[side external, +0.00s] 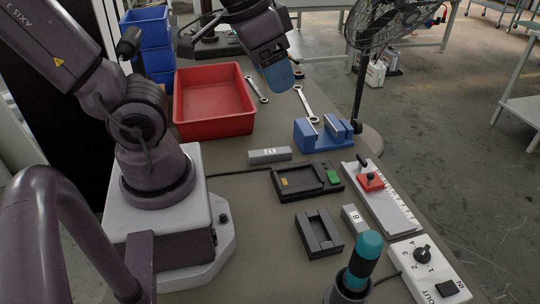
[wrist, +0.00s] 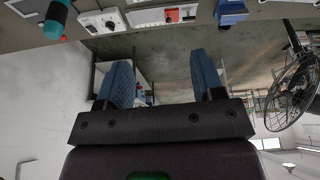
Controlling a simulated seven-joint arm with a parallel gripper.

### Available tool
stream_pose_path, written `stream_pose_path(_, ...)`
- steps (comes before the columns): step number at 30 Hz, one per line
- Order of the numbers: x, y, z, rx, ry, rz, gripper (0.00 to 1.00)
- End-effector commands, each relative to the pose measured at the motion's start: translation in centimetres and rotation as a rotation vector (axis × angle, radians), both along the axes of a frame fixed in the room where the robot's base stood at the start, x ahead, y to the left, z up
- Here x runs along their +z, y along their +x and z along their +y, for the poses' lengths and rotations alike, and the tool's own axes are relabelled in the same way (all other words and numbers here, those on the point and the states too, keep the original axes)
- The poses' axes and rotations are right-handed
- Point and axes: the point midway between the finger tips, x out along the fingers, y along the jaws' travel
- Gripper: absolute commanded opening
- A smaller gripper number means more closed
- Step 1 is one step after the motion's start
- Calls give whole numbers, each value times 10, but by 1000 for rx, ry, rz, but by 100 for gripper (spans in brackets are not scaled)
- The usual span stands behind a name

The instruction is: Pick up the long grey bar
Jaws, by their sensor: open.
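The long grey bar (side external: 269,155) lies flat on the bench in the side external view, with a white label on it. My gripper (side external: 281,77) is up above the back of the bench, near the red bin's right edge, away from the bar. In the wrist view its two blue fingers (wrist: 162,82) stand wide apart with nothing between them. A shorter grey block (side external: 354,219) labelled 8 lies nearer the front.
A red bin (side external: 213,100), two wrenches (side external: 306,103) and a blue fixture (side external: 322,134) stand around the bar. A black tray device (side external: 305,181), a dark holder (side external: 319,234), a ruled slide (side external: 383,200), a control box (side external: 428,268) and a teal-handled tool (side external: 364,258) occupy the front.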

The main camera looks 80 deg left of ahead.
Motion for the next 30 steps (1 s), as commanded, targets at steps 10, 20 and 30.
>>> stream_pose_path(10, -93, 33, 65, 773, -280, 344, 62)
stream_pose_path(20, -189, 28, 155, 2150, -385, 345, 62)
stream_pose_path(30, -198, 40, 188, 2909, -549, 49, 62)
